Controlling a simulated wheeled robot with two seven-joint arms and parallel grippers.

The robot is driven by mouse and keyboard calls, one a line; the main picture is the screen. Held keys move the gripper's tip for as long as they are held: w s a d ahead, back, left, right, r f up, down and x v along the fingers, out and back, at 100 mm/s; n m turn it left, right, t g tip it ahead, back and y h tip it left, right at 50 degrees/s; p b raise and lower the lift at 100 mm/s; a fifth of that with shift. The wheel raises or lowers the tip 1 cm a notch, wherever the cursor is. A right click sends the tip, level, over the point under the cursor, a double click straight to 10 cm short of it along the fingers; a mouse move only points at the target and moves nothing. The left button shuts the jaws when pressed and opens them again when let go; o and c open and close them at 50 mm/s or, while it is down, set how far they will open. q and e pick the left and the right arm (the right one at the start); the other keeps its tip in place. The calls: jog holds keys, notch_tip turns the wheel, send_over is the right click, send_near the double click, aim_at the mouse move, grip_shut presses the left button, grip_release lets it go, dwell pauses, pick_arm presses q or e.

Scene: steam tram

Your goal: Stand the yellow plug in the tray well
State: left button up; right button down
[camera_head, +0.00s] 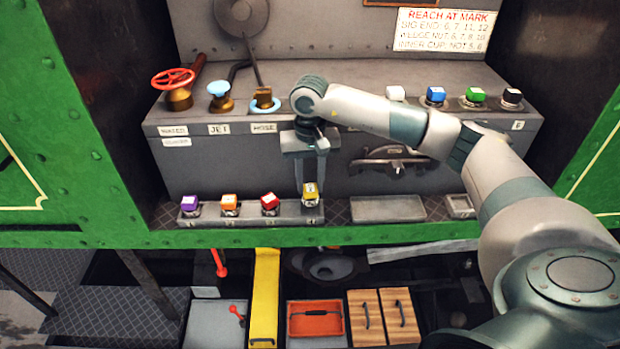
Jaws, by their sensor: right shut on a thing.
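The yellow plug (310,196) is upright at the right end of the long low grey tray (250,219). My right gripper (311,184) points down from above, with its fingers shut on the yellow plug. I cannot tell whether the plug's foot rests in the end well or hangs just above it. A purple plug (190,204), an orange plug (229,203) and a red plug (269,202) stand in the same tray to the left. My left gripper is out of view.
White (396,93), blue (436,95), green (475,96) and black (512,97) plugs stand on the ledge behind my right arm. A red valve wheel (173,79) is at the left. An empty shallow tray (388,209) lies right of the long tray.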

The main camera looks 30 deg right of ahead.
jog(key=shift+f+b, duration=1.25)
jog(key=shift+f, duration=0.25)
jog(key=c, duration=0.6)
grip_release()
jog(key=shift+c, duration=0.2)
jog(key=shift+r+p, duration=0.4)
jog(key=shift+r, duration=0.9)
jog(key=shift+r+p, duration=0.85)
jog(key=shift+r, duration=1.6)
